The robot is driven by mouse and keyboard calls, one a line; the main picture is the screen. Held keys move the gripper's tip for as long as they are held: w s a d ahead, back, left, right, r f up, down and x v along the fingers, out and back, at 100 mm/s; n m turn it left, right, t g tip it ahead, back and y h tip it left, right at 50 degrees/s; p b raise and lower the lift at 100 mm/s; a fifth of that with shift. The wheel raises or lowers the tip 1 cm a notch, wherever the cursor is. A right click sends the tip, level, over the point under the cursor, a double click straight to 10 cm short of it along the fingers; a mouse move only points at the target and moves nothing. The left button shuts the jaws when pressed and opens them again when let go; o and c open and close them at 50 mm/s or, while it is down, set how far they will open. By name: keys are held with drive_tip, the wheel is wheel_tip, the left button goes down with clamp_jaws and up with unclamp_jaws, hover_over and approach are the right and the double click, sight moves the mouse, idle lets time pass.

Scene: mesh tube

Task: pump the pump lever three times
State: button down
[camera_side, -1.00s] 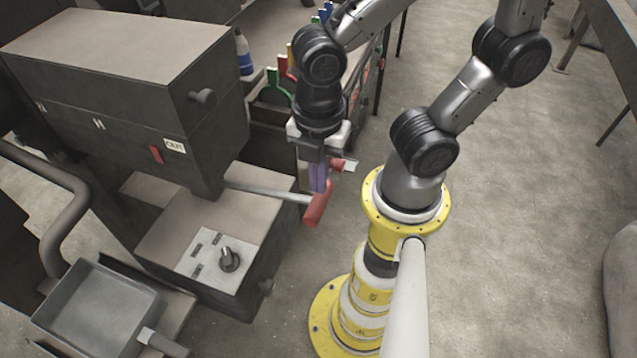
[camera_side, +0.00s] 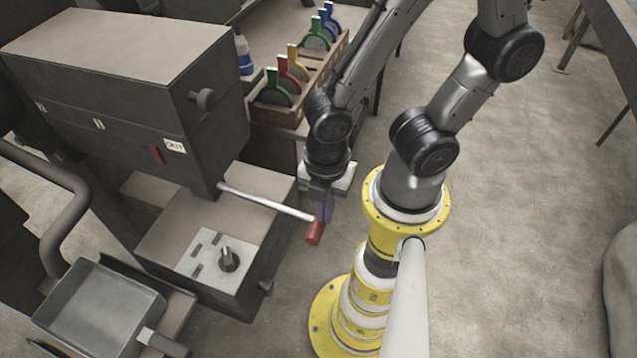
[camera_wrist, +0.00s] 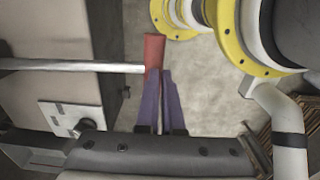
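The pump lever is a pale metal rod (camera_side: 265,202) with a red grip (camera_side: 314,234) at its end. It comes out of the dark box and slopes down to the right in the side view. In the wrist view the rod (camera_wrist: 75,65) enters from the left and the red grip (camera_wrist: 154,50) stands just beyond my fingertips. My gripper (camera_side: 323,214) points down at the grip, its purple fingers (camera_wrist: 160,76) close together with a thin gap between them. They overlap the near part of the grip and seem to touch it; the exact contact is hidden.
The box has a panel with a dark knob (camera_side: 229,259). A metal tray (camera_side: 98,308) is at the lower left. A wooden rack (camera_side: 312,85) with several coloured-handled discs and a bottle (camera_side: 243,52) stand behind.

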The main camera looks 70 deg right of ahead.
wheel_tip(320, 180, down, 6)
drive_tip(key=shift+s+d+r, duration=0.15)
drive_tip(key=shift+r, duration=0.05)
drive_tip(key=s+r, duration=0.5)
drive_tip(key=r, duration=0.9)
drive_tip(key=shift+s, duration=0.2)
drive_tip(key=shift+w, duration=0.1)
idle(0.7)
drive_tip(key=w+d+r+m+t, duration=0.5)
drive_tip(key=w+d+r+m, duration=0.3)
drive_tip(key=m, duration=1)
drive_tip(key=shift+w+d+r+t, duration=0.3)
drive_tip(key=shift+d+r, duration=0.6)
drive_tip(key=shift+r, duration=0.8)
